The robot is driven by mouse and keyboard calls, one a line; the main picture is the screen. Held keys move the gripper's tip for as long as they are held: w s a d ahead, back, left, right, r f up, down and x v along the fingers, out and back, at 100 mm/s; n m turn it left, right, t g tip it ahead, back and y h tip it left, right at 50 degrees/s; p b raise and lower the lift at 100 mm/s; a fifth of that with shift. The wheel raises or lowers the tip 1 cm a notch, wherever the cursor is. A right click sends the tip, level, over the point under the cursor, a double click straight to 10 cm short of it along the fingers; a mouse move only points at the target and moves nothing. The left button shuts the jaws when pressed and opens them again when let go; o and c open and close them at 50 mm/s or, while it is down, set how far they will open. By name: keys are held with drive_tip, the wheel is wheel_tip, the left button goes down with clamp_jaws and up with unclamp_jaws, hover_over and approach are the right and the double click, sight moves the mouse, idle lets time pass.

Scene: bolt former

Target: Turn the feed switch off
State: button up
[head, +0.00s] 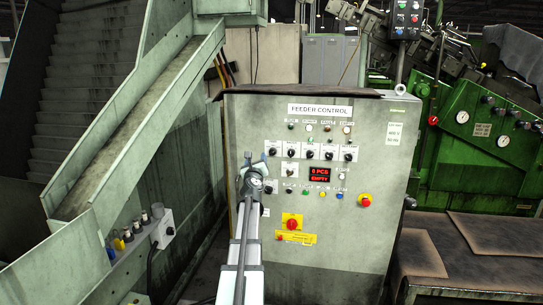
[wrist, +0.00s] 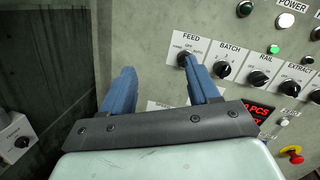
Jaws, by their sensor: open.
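The feed switch (wrist: 182,60) is a black rotary knob on a white plate marked FEED, leftmost in its row. In the head view the feed switch (head: 272,152) shows just right of my gripper's tip. My gripper (wrist: 158,67) has two blue fingers spread apart with nothing between them. Its right fingertip overlaps the knob's right edge in the wrist view; its left fingertip is well left of the plate, over bare panel. I cannot tell whether the finger touches the knob, nor which mark the knob points to. In the head view my gripper (head: 254,159) is in front of the panel's left side.
The grey feeder control cabinet (head: 330,250) has the batch knob (wrist: 222,69) and rail knob (wrist: 258,79) close to the right of the feed switch. A red emergency button (head: 364,200) and a red rotary switch (head: 292,222) are lower. A conveyor chute (head: 150,115) stands left.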

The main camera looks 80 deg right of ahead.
sight(272, 153)
drive_tip(key=s+d+m+g, duration=0.1)
drive_tip(key=d+m, duration=0.1)
drive_tip(key=d, duration=0.2)
drive_tip(key=s+d+f+m+g, duration=0.1)
drive_tip(key=d+m, duration=0.1)
drive_tip(key=d, duration=0.3)
drive_tip(key=s+d+f+m+g+y, duration=0.1)
drive_tip(key=d+m, duration=0.1)
drive_tip(key=d, duration=0.3)
drive_tip(key=shift+s+d+f, duration=0.1)
drive_tip(key=shift+s+d, duration=0.05)
drive_tip(key=shift+s, duration=0.1)
drive_tip(key=c, duration=1)
